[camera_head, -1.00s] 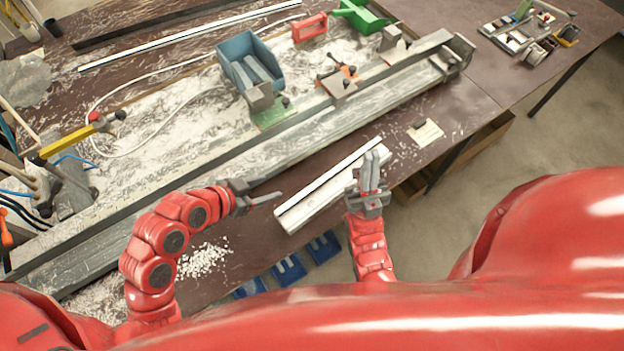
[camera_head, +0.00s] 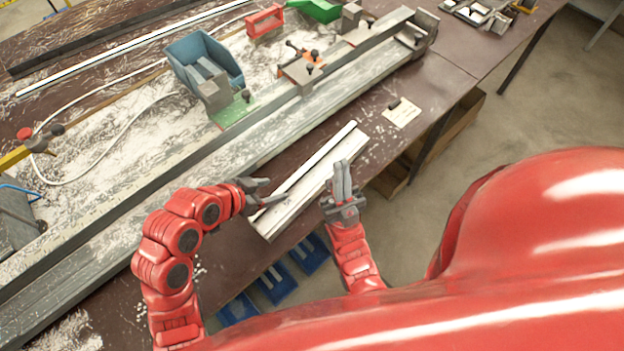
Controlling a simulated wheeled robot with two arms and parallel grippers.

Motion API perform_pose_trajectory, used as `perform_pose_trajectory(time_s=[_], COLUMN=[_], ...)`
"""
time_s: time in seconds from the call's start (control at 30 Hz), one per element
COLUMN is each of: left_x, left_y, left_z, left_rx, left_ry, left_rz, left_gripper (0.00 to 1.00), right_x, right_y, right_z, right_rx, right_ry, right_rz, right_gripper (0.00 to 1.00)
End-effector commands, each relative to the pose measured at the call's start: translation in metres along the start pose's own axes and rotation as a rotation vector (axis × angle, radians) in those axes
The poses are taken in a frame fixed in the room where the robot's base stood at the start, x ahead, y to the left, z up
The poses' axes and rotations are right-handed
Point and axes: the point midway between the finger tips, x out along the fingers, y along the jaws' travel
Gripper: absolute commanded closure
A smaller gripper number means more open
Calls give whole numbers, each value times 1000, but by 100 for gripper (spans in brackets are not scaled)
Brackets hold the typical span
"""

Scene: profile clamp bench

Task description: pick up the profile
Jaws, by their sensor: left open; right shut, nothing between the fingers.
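The profile (camera_head: 318,172) is a short white bar with a long ridge. It lies slantwise on the brown bench near its front edge, in the middle of the head view. My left gripper (camera_head: 276,192) is open at the profile's near left end. One finger appears to overlap that end; I cannot tell whether it touches. My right gripper (camera_head: 342,180) is shut and empty, fingers pointing up the picture, in front of the profile's right side. It hides a small part of that side.
A long metal rail (camera_head: 190,176) with clamps runs diagonally behind the profile. A blue bin (camera_head: 188,58) and a red block (camera_head: 265,20) stand beyond it. A small white card (camera_head: 401,113) lies to the right. Blue trays (camera_head: 274,284) are below the bench edge.

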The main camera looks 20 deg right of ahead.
Motion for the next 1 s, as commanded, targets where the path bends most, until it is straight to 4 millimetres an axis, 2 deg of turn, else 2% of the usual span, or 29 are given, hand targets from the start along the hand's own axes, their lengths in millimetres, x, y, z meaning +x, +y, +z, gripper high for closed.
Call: perform_pose_trajectory(time_s=[0.17, 0.3, 0.5, 0.77, 0.87, 1.0], left_x=[11, 29, 50, 53, 53, 53], left_y=[0, -1, -3, -4, -4, -4], left_z=[-3, -4, -2, -2, -2, -2], left_rx=[-1, 0, -1, -1, -1, -1], left_ry=[-6, -8, -5, -1, -1, -1], left_rz=[4, 5, 1, -2, -2, -2], left_gripper=[40, 40, 40, 40, 54, 80], right_x=[11, 24, 28, 28, 28, 28], right_y=[0, 1, 1, 1, 1, 1], right_z=[-2, -4, -5, -5, -5, -5], right_rx=[0, 0, 0, 0, 0, 0], right_ry=[0, 0, 0, 0, 0, 0], right_rz=[0, 0, 0, 0, 0, 0], right_gripper=[100, 100, 100, 100, 100, 100])
